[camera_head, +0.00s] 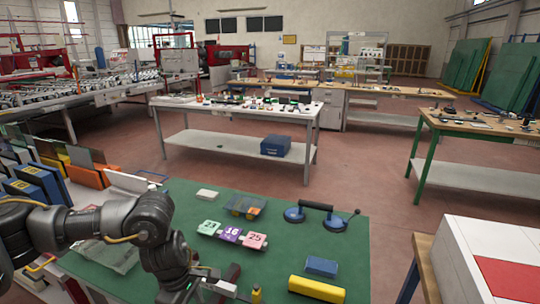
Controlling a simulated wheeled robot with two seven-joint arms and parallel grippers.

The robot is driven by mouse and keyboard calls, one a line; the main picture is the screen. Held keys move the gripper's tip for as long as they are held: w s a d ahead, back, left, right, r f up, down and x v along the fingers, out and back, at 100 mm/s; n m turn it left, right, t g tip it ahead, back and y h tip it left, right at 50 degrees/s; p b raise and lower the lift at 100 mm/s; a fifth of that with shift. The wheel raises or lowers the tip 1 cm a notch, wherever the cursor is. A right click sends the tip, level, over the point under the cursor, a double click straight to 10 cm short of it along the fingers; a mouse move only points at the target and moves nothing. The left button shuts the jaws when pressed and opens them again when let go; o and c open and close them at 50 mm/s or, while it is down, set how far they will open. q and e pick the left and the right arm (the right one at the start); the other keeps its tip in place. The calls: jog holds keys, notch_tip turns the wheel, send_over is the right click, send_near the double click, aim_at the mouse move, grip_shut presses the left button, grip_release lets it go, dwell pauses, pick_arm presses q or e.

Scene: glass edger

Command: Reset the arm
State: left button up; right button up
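My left arm comes in from the left over the green-topped table (352,240), bent downward at its wrist. My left gripper (232,292) is low at the bottom edge of the view, close to the table top near a small yellow piece (256,294). Its fingers are partly cut off and blurred, so I cannot see whether they are open or shut. My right gripper does not show.
The table holds a suction lifter (318,214), a clear tray (244,205), numbered blocks (231,233), a blue block (321,266) and a yellow bar (317,289). Coloured folders (85,172) stand at left. A red-and-white box (490,262) is at right.

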pick_arm(q)
jog(key=s+d+n+t+h, duration=0.1)
jog(key=s+d+n+h, duration=0.2)
jog(key=d, duration=0.5)
jog(key=s+d+n+t+h, duration=0.1)
jog(key=s+d+n+h, duration=0.15)
jog(key=d+n, duration=0.4)
jog(key=s+d+n+t+h, duration=0.1)
jog(key=s+d+n+h, duration=0.2)
jog(key=d, duration=0.6)
jog(key=a+f+n+t+y, duration=0.3)
jog(key=a+n, duration=0.4)
jog(key=n, duration=0.8)
jog(key=a+f+n+t+y, duration=0.25)
jog(key=a+n, duration=0.55)
jog(key=n, duration=0.6)
jog(key=s+a+f+n+g+y, duration=0.2)
jog(key=s+a+f+n, duration=0.2)
jog(key=s+a+n, duration=0.3)
jog(key=s+a+f+n+g+y, duration=0.2)
jog(key=s+a+f+n+g, duration=0.1)
jog(key=s+a+f+n, duration=0.3)
jog(key=s+a+f+g, duration=0.1)
jog(key=s+f+g, duration=0.15)
jog(key=f, duration=2.25)
jog(key=s+a+f, duration=0.3)
jog(key=s+f, duration=1.2)
jog(key=s, duration=0.2)
jog(key=shift+a+f, duration=0.2)
jog(key=shift+f, duration=0.15)
